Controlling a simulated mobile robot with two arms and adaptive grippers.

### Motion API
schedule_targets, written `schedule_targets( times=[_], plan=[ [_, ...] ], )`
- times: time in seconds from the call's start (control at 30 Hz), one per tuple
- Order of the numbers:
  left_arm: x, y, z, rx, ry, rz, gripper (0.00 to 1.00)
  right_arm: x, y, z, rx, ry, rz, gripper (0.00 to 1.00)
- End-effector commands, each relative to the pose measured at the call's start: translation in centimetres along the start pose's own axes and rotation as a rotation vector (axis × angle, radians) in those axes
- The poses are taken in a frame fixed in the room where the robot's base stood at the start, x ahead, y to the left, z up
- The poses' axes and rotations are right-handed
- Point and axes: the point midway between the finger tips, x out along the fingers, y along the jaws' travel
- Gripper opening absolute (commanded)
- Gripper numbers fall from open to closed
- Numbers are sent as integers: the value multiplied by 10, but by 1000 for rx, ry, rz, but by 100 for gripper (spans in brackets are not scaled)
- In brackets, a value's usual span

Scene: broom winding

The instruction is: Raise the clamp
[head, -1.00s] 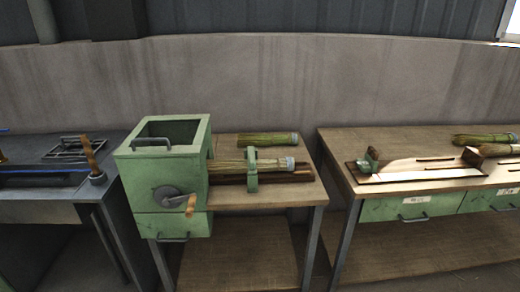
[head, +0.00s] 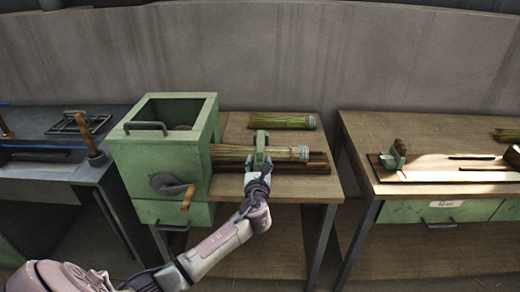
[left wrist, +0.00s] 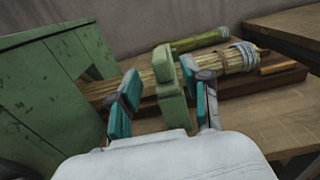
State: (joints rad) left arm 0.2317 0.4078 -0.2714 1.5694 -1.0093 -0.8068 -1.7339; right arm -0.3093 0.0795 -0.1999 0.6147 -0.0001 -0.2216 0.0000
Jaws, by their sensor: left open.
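The green clamp (head: 260,150) stands upright across the straw bundle (head: 228,153) on the wooden bench beside the green winding machine (head: 165,155). My left gripper (head: 258,178) reaches in from below and is at the front of the clamp. In the left wrist view the left gripper (left wrist: 163,101) is open, its teal-padded fingers on either side of the clamp (left wrist: 168,85). I see a gap on the left side; contact on the right side is unclear. The bundle (left wrist: 120,85) passes behind the clamp, its bound end to the right. My right gripper is not in view.
A second straw bundle (head: 282,121) lies at the back of the bench. The machine's crank (head: 185,192) sticks out at its front, left of my arm. A second bench (head: 430,170) stands to the right, past a gap. A grey table (head: 50,160) is on the left.

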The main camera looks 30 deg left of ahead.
Motion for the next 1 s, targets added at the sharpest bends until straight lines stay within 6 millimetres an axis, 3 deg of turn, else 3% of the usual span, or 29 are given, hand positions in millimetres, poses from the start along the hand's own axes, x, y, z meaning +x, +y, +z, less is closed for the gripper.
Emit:
schedule_targets(
  times=[0.1, 0.3, 0.5, 0.77, 1.0],
  plan=[
    [26, 0, 0, -2, -1, 1, 48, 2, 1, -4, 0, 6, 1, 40],
    [56, 0, -1, -3, 1, 0, 48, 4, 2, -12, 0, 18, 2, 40],
    [67, 0, -1, -3, 2, -1, 48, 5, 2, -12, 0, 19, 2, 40],
    [68, 0, -1, -3, 2, -1, 48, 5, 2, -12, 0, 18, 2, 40],
    [68, 0, -1, -3, 2, -1, 8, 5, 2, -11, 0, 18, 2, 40]
  ],
)
